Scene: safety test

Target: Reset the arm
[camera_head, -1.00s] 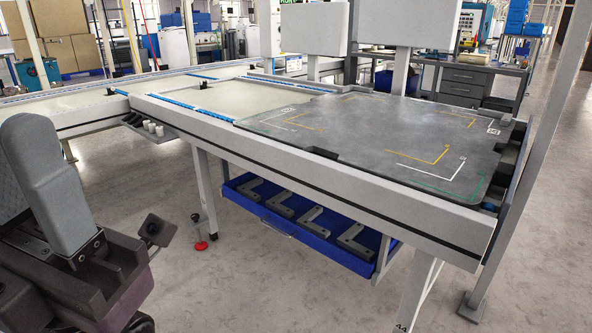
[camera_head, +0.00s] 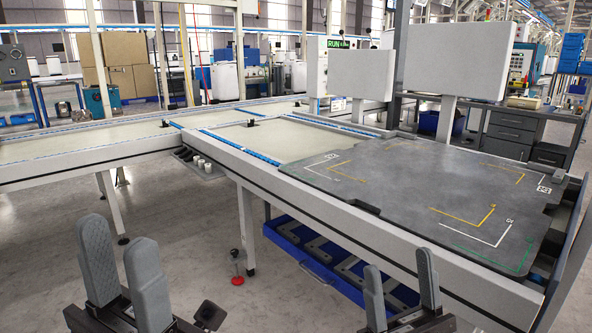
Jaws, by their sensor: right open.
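My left gripper (camera_head: 119,240) is at the lower left of the head view. Its two grey ribbed fingers point up and stand apart with nothing between them. My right gripper (camera_head: 398,268) is at the bottom, right of centre. Its two grey fingers also point up, apart and empty. In the picture it overlaps the front of the workbench; I cannot tell how far from it the gripper is. The lower parts of both grippers are cut off by the bottom edge.
The conveyor bench carries a dark grey plate (camera_head: 420,185) with coloured corner marks and nothing on it. A blue drawer (camera_head: 292,250) with grey brackets sits under the bench.

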